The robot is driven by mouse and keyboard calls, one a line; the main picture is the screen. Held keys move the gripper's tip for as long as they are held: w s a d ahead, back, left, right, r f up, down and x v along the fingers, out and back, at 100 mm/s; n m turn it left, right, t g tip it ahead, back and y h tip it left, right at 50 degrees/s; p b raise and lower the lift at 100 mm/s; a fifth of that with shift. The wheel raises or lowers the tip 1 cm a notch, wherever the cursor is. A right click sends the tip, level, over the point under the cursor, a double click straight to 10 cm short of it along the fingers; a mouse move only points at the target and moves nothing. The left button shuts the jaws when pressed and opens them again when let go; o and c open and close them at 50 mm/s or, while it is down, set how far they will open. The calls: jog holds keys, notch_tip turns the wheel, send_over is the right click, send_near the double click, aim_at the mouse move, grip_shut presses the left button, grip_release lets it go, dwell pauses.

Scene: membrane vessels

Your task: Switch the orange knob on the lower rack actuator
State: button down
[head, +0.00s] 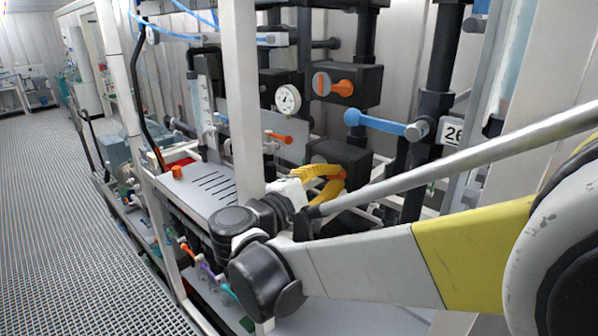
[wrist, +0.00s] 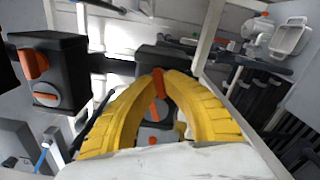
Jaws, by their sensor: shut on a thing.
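The lower rack actuator is a black box (head: 345,154) in the head view, behind my gripper (head: 334,178). In the wrist view the same black box (wrist: 160,57) is beyond the fingertips. Its orange knob (wrist: 158,84) shows between the two yellow fingers of my gripper (wrist: 160,78). The fingers arch in from both sides, and their tips close on the knob. In the head view the fingers hide most of the knob.
A second black actuator (head: 352,84) with an orange knob (head: 333,86) sits above; it also shows at left in the wrist view (wrist: 62,75). A blue lever (head: 375,122), a gauge (head: 288,98) and a white upright post (head: 243,90) are close by. The grated floor (head: 70,220) at left is clear.

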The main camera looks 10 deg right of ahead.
jog(key=shift+m, duration=1.9)
jog(key=c, duration=1.5)
grip_release()
jog(key=v, duration=1.2)
